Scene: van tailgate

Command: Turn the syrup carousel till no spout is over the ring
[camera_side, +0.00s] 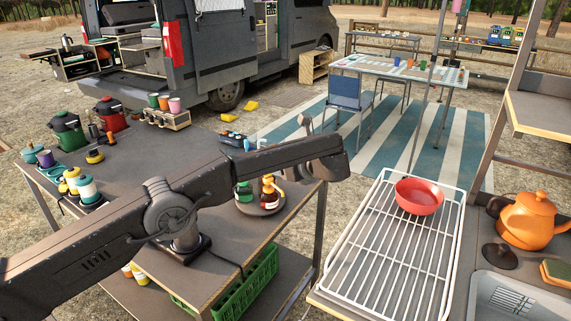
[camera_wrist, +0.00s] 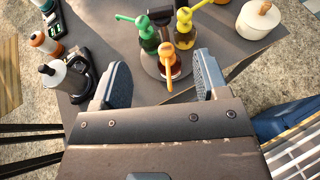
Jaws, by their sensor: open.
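The syrup carousel is a round grey plate (camera_side: 262,208) near the table's right end in the side view. It carries a green bottle (camera_side: 243,191) and bottles with orange and yellow tops. In the wrist view, the carousel (camera_wrist: 152,69) bears an orange-spouted bottle (camera_wrist: 167,65) nearest me, green and yellow ones (camera_wrist: 184,30) behind, and a dark brown top. The orange spout points toward me; the green and yellow ones point outward. My gripper (camera_wrist: 158,61) is open and empty, its fingers either side of the near part of the carousel. I cannot identify the ring.
Bottles and a black holder (camera_wrist: 82,67) stand left in the wrist view; a cream lidded pot (camera_wrist: 258,19) is at the upper right. In the side view, a white rack (camera_side: 385,255) with a red bowl (camera_side: 419,195) and an orange kettle (camera_side: 535,219) stand right.

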